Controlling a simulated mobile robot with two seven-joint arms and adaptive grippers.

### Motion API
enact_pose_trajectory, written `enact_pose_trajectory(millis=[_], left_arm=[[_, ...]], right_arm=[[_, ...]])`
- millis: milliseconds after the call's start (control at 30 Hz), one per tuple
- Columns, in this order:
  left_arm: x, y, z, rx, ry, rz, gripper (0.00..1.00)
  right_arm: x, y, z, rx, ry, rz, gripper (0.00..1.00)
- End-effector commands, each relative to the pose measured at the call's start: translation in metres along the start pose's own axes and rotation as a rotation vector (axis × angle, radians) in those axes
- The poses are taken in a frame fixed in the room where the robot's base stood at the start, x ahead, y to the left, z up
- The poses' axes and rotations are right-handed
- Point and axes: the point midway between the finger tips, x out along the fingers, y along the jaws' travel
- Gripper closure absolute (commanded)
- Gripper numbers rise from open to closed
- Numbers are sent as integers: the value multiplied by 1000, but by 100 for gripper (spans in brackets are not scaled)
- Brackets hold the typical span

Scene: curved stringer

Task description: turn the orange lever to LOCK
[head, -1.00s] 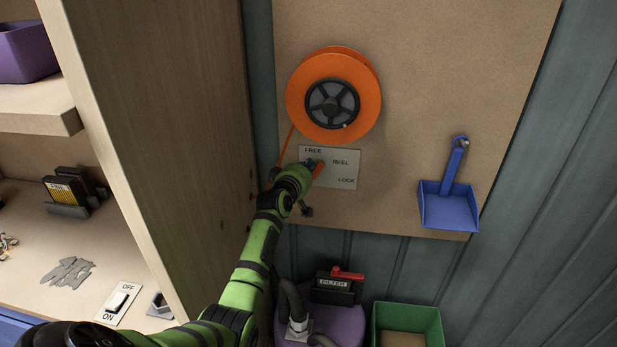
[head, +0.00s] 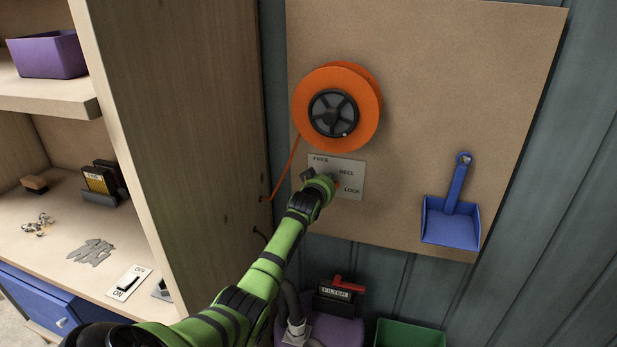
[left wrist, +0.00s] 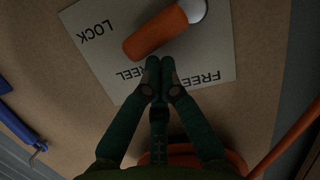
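The orange lever (left wrist: 158,32) lies across a pale label plate (left wrist: 220,45) in the left wrist view, its round grey pivot at the top. Its free end points between the LOCK and REEL labels. My left gripper (left wrist: 160,75) has its fingertips together, close beside the lever on the REEL and FREE side; I cannot tell whether they touch it. The lever is not between the fingers. In the head view my left gripper (head: 328,186) covers most of the lever, and only a bit of orange shows near LOCK on the plate (head: 352,165). My right gripper is not in view.
An orange reel (head: 365,105) hangs on the board above the plate, its cord running down left to the cabinet side (head: 190,120). A blue dustpan (head: 450,220) hangs at right. A purple canister with a red-handled FILTER box (head: 338,291) and a green bin (head: 408,335) stand below.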

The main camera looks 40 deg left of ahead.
Motion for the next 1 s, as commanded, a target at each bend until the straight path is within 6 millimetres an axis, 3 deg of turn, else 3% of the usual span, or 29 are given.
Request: enact_pose_trajectory(millis=[100,1000], left_arm=[[1,0,4,58,-2,-14,100],[2,0,8,50,0,-12,100]], right_arm=[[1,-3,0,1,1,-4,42],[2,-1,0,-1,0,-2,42]])
